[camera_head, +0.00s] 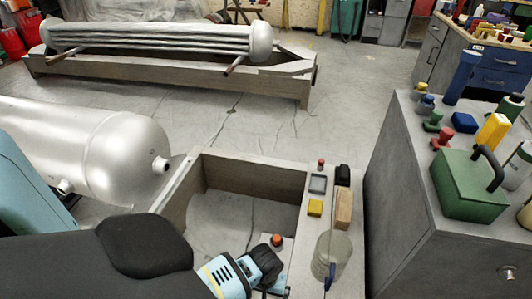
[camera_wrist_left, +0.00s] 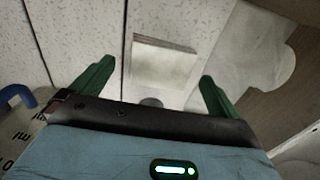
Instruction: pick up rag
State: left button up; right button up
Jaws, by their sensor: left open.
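A pale, flat, square thing (camera_wrist_left: 165,63) with layered edges, which looks like a folded rag, shows in the left wrist view. It lies ahead of my left gripper (camera_wrist_left: 156,80), between the lines of its two green fingers. The fingers are spread, with nothing held between them. In the head view my left gripper (camera_head: 258,268) is low over the near part of the wooden frame, and its fingers are hard to make out. I cannot pick out the rag for sure in the head view. My right gripper is not in view.
A grey cabinet (camera_head: 400,220) with a green toolbox (camera_head: 470,188) stands right. A silver tank (camera_head: 100,145) lies left.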

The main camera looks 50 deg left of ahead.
pick_arm(q)
notch_tip(320, 180, down, 3)
jog(key=shift+r+b, duration=0.15)
jog(key=shift+b, duration=0.25)
jog(key=shift+r, duration=0.1)
jog(key=c, duration=1)
jog(key=shift+r, duration=0.1)
